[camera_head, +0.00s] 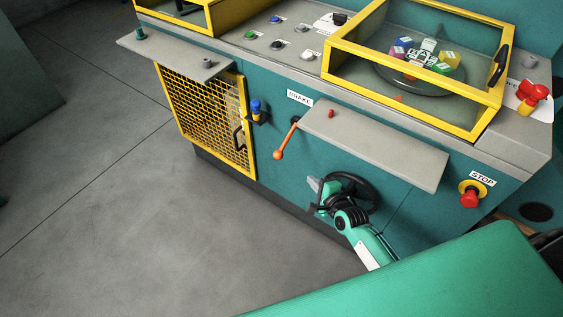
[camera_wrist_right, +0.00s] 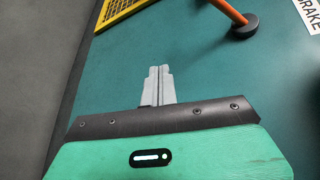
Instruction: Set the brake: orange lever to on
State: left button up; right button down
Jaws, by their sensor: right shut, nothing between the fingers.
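The orange brake lever (camera_head: 287,138) is on the teal front panel of the machine, under the BRAKE label (camera_head: 299,98). It slants down and to the left from its pivot, with a round orange knob at its lower end. In the right wrist view, the lever's orange shaft (camera_wrist_right: 228,11) and dark round pivot show at the top right; its knob is out of frame. My right gripper (camera_head: 314,184) is below and right of the lever, apart from it. In the wrist view its fingers (camera_wrist_right: 159,72) are together and empty. My left gripper is not in view.
A black handwheel (camera_head: 352,190) is beside my right gripper. A grey shelf (camera_head: 385,142) juts out above it. A yellow mesh door (camera_head: 206,117) is left of the lever, with a blue-topped part (camera_head: 256,108) between. A red stop button (camera_head: 469,198) is at right.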

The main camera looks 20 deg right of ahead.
aim_at(286, 142)
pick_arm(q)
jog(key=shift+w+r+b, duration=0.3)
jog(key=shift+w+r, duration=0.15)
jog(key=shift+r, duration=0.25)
pick_arm(e)
jog(key=shift+m+t, duration=0.5)
jog(key=shift+m, duration=0.3)
jog(key=r, duration=0.2)
jog(key=w+r, duration=0.1)
jog(key=r, duration=0.1)
jog(key=shift+w+a, duration=0.1)
jog(key=shift+a, duration=0.1)
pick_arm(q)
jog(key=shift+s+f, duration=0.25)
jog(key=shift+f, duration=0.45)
pick_arm(e)
jog(key=w+a, duration=0.5)
jog(key=w, duration=0.3)
jog(key=shift+f, duration=0.15)
pick_arm(q)
jog(key=shift+p, duration=0.35)
pick_arm(e)
jog(key=shift+a, duration=0.1)
